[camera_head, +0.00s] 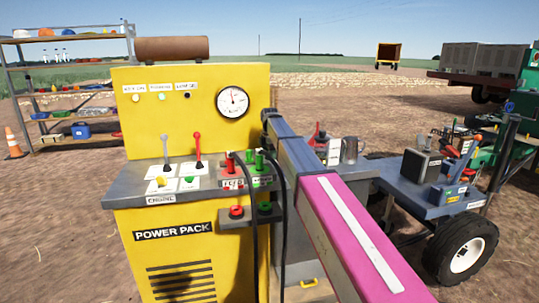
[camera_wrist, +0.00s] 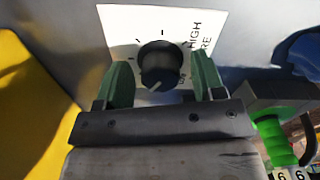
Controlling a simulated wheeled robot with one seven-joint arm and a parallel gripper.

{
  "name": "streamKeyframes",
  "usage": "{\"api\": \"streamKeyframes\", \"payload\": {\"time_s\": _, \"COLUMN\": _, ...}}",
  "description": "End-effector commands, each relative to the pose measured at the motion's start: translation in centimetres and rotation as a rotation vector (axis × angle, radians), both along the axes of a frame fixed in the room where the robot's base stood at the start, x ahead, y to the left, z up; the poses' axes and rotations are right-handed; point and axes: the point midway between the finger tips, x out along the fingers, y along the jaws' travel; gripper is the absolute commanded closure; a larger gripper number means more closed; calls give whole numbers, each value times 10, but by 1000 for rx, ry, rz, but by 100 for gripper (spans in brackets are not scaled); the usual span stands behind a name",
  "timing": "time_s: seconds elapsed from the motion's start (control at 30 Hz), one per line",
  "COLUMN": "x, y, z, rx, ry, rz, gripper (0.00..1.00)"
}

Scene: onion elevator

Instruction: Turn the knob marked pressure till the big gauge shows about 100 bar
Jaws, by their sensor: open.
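The big round gauge (camera_head: 233,102) is on the upper right of the yellow power pack's panel, with a white face; its reading is too small to make out. The plate's lettering is partly cut off; "HIGH" and "RE" show. My gripper (camera_wrist: 163,82) is open, its green fingers on the left and right sides of the knob. I cannot tell whether they touch it. In the head view my arm hides the knob and gripper.
The yellow power pack (camera_head: 190,245) has levers and red and green hose couplings (camera_head: 247,168) with black hoses near my arm. A blue cart (camera_head: 425,180) with several items stands at right. In the wrist view a green cylindrical part (camera_wrist: 273,138) is at lower right.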

Motion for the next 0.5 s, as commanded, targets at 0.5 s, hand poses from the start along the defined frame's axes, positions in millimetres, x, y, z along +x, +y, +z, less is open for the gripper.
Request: {"api": "streamKeyframes", "payload": {"time_s": 0.5, "x": 1, "y": 0, "z": 77, "rx": 0, "ry": -2, "rz": 0, "gripper": 37}}
